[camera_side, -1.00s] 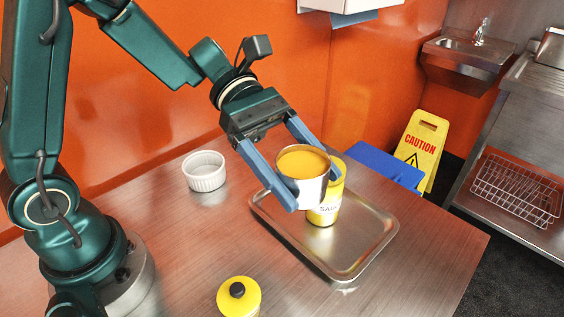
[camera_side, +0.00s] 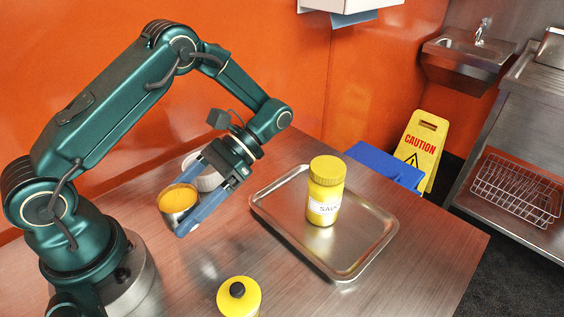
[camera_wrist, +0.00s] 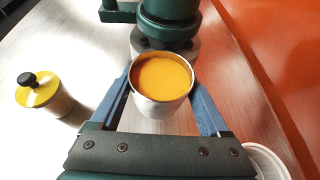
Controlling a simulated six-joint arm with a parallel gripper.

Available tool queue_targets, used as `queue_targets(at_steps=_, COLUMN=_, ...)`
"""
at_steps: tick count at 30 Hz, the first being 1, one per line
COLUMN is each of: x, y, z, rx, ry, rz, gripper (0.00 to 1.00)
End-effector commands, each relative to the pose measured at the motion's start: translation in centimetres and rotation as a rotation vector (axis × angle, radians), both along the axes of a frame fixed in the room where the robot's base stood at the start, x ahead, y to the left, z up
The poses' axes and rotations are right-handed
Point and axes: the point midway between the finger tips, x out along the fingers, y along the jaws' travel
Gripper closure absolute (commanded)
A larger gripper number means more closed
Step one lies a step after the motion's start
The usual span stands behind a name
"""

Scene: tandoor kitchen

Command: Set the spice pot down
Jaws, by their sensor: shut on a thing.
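The spice pot (camera_side: 178,200) is a small metal cup filled with orange-yellow spice. My gripper (camera_side: 182,212) is shut on it, with a blue finger along its side. The pot is upright or nearly so, over the left part of the steel table near my base. I cannot tell whether its bottom touches the table. In the wrist view the pot (camera_wrist: 161,84) sits between the two blue fingers of my gripper (camera_wrist: 163,92), its open top facing the camera.
A white ramekin (camera_side: 205,172) stands just behind my gripper, partly hidden. A metal tray (camera_side: 372,252) holds a yellow-lidded sauce jar (camera_side: 325,190).

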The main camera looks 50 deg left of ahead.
Motion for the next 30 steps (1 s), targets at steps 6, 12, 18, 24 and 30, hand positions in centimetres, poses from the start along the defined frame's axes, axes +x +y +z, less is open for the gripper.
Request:
queue_targets(at_steps=6, x=1.3, y=6.4, z=0.3, rx=0.001, ry=-0.002, rz=-0.564, gripper=0.79)
queue_targets(at_steps=12, x=4.3, y=12.0, z=2.2, rx=-0.002, ry=-0.005, rz=-1.084, gripper=0.79)
queue_targets(at_steps=18, x=8.1, y=15.9, z=5.1, rx=-0.002, ry=-0.007, rz=-1.518, gripper=0.79)
queue_targets(at_steps=24, x=10.9, y=17.5, z=7.4, rx=0.0, ry=-0.006, rz=-1.771, gripper=0.79)
queue_targets(at_steps=30, x=12.8, y=18.1, z=9.1, rx=0.001, ry=-0.004, rz=-1.928, gripper=0.79)
